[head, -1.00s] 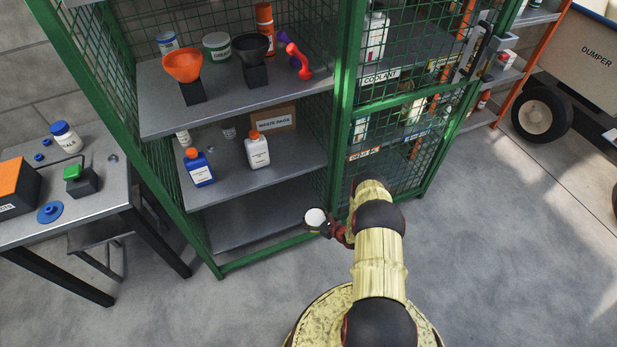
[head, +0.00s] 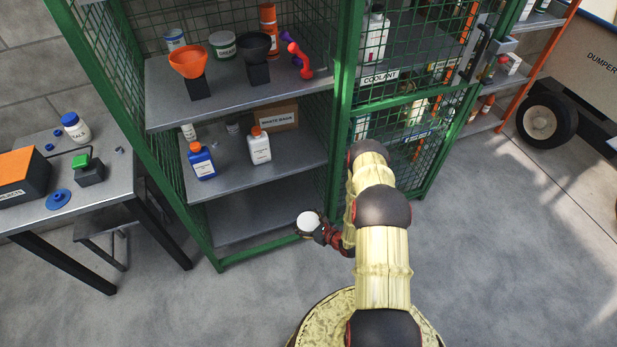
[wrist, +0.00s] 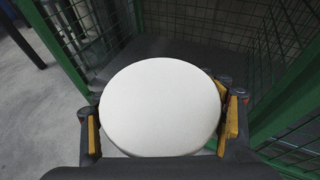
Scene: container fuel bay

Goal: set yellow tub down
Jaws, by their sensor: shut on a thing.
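The tub (head: 309,221) shows as a round white lid in the head view; its sides are hidden, so I cannot see any yellow. In the wrist view the same plain white lid (wrist: 160,106) fills the middle. My gripper (head: 314,231) is shut on the tub, with a finger pad on each side of it. It holds the tub in front of the green cage cabinet's bottom shelf (head: 250,215), near the open front edge. The bottom shelf looks bare where I can see it.
The middle shelf (head: 225,178) holds a blue bottle (head: 201,162), a white bottle (head: 260,146) and a waste rags box (head: 277,118). Green cabinet posts and mesh stand on both sides of the opening. A workbench (head: 100,190) stands at the left.

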